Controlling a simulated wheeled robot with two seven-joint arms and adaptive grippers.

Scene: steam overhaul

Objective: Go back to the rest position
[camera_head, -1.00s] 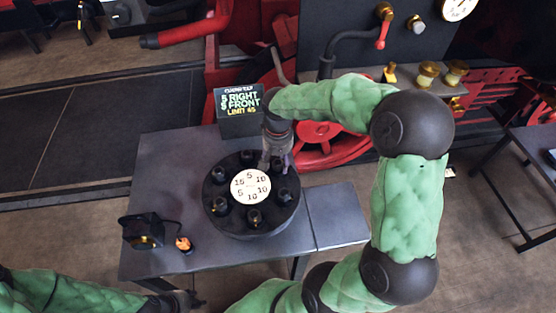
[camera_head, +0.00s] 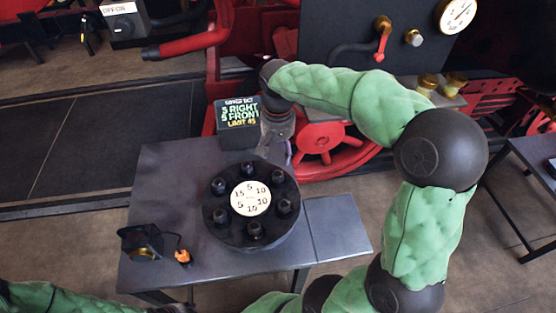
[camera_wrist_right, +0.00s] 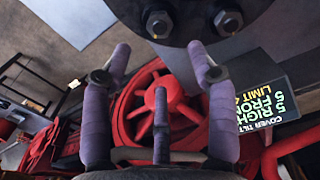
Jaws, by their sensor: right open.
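My right gripper (camera_head: 279,150) is above the back edge of the table, behind the round black disc and beside the black sign box. In the right wrist view its purple fingers (camera_wrist_right: 162,100) are spread apart with nothing between them. The round black disc (camera_head: 292,220) carries several dark knobs and a white numbered dial (camera_head: 250,198); its edge shows at the top of the right wrist view. My left gripper is not clearly visible; only part of the left arm shows at the bottom left of the head view.
The grey table (camera_head: 160,190) holds a black device (camera_head: 140,243) with an orange-tipped cable (camera_head: 182,256). The sign box (camera_head: 238,115) reads "RIGHT FRONT LIMIT 45". Red machinery with a spoked wheel (camera_head: 318,140) stands behind. Another table (camera_head: 540,165) is at the right.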

